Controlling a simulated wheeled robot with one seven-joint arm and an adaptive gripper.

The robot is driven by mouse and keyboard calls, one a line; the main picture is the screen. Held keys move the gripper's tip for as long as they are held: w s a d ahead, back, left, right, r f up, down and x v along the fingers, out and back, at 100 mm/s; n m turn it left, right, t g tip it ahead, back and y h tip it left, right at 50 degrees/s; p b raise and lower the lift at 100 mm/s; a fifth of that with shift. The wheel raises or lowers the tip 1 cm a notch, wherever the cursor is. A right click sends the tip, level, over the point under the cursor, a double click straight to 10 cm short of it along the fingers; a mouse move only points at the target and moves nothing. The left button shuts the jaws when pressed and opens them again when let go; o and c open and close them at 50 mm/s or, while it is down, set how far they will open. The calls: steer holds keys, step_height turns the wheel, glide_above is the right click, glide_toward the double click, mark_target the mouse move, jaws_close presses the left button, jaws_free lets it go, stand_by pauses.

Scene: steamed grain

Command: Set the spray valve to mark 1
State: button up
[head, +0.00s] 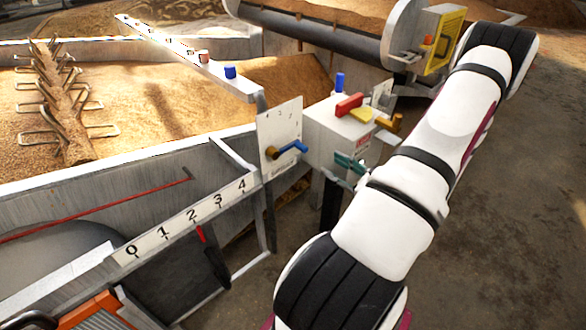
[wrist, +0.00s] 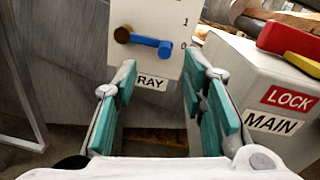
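The spray valve is a pale upright plate (head: 280,122) with a blue lever (head: 292,147) on a brass pivot (head: 271,153). In the wrist view the blue lever (wrist: 150,42) points right, its tip close to mark 0, with mark 1 above it. The label below the plate (wrist: 153,82) reads "RAY", its start hidden by a finger. My gripper (wrist: 162,70) is open and empty, its teal fingers on either side below the lever, apart from it. In the head view my gripper (head: 347,163) is to the right of the lever, partly hidden by the arm.
A box with a red handle (head: 348,105), labelled "LOCK" and "MAIN" (wrist: 275,122) in the wrist view, stands just right of the valve plate. A numbered scale (head: 190,217) runs along the bin's front edge at lower left. Open floor (head: 500,200) lies to the right.

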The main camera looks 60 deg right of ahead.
mark_target(306, 150)
steer(key=shift+m+h, duration=0.4)
steer(key=shift+m, duration=0.1)
steer(key=b+x, duration=0.1)
steer(key=x, duration=0.3)
steer(key=f+b+x, duration=0.1)
steer(key=x, duration=0.3)
steer(key=f+b+x, duration=0.1)
steer(key=x, duration=0.3)
steer(key=shift+w+d, duration=0.3)
steer(key=shift+d, duration=0.05)
steer(key=shift+c, duration=0.3)
jaws_close()
